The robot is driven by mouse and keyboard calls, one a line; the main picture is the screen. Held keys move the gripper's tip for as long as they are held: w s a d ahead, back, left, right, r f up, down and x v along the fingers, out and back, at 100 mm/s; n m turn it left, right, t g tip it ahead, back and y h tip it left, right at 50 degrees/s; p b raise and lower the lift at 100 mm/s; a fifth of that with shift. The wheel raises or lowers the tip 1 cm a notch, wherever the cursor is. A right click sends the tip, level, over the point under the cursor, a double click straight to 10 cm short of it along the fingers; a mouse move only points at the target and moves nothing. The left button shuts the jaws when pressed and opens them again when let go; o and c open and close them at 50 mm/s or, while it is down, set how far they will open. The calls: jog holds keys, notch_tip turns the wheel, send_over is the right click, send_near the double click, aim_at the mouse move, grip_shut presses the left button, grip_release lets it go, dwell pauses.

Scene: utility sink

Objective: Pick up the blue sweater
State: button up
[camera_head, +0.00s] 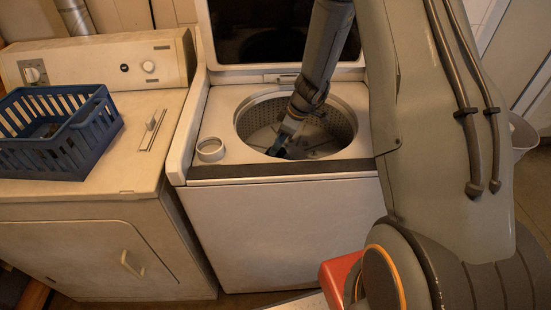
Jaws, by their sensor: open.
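My gripper (283,141) reaches down into the drum of the open top-load washing machine (285,235). Its jaws are small and dark in this view, and they are open. A small patch of dark blue (277,151) shows at the fingertips, low in the drum. I cannot tell whether it is part of the blue sweater or of the gripper. No whole sweater shape can be made out. The near rim and my arm hide part of the drum floor.
The washer's lid (285,30) stands open behind the drum. A white cap-like cup (210,149) sits on the washer's left top edge. A blue plastic basket (58,150) rests on the dryer (90,245) at left. A pale bin (524,138) stands at far right.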

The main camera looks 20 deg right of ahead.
grip_shut()
dwell(0.4)
